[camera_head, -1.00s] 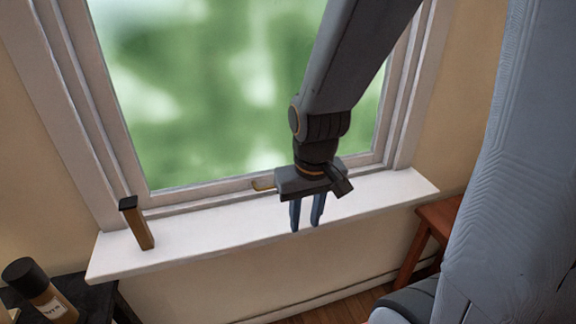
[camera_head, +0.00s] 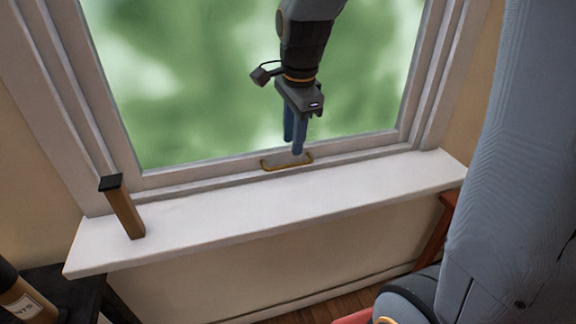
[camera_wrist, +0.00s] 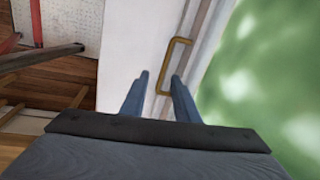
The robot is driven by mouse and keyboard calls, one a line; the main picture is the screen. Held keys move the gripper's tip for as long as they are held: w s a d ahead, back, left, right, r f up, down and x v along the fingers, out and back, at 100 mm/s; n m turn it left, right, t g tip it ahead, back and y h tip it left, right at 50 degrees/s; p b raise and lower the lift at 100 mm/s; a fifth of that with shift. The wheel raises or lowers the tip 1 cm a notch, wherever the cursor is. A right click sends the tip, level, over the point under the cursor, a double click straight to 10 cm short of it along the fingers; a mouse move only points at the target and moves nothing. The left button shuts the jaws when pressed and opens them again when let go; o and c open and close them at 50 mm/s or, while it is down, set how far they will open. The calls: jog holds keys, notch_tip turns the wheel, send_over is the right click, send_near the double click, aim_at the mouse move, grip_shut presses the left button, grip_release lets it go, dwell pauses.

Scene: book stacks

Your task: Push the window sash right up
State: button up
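The window sash (camera_head: 210,172) is down, its bottom rail close above the white sill. A brass handle (camera_head: 264,166) is fixed on the bottom rail. My gripper (camera_head: 294,150) points down in front of the glass, with its blue fingertips just above and overlapping the handle in the head view. In the wrist view the handle (camera_wrist: 176,66) lies ahead of the fingertips (camera_wrist: 160,78), nearer the right finger. The fingers are apart with nothing between them. I cannot tell whether a finger touches the handle.
A brown block-like object with a dark top (camera_head: 126,212) stands on the left part of the sill (camera_head: 250,212). A dark table (camera_head: 62,285) with a labelled bottle (camera_head: 22,300) is at lower left. A reddish wooden piece of furniture (camera_head: 437,235) is at right. The middle of the sill is clear.

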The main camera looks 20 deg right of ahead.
aim_at(289, 165)
jog(key=shift+m, duration=0.7)
jog(key=shift+w+a+f, duration=0.1)
jog(key=shift+w+f, duration=0.3)
jog(key=shift+f, duration=0.85)
jog(key=shift+w+d+f, duration=0.1)
jog(key=shift+w+f, duration=0.35)
jog(key=shift+f, duration=0.75)
jog(key=shift+w+a+f, duration=0.1)
jog(key=shift+w+f, duration=0.3)
jog(key=shift+f, duration=0.85)
grip_shut()
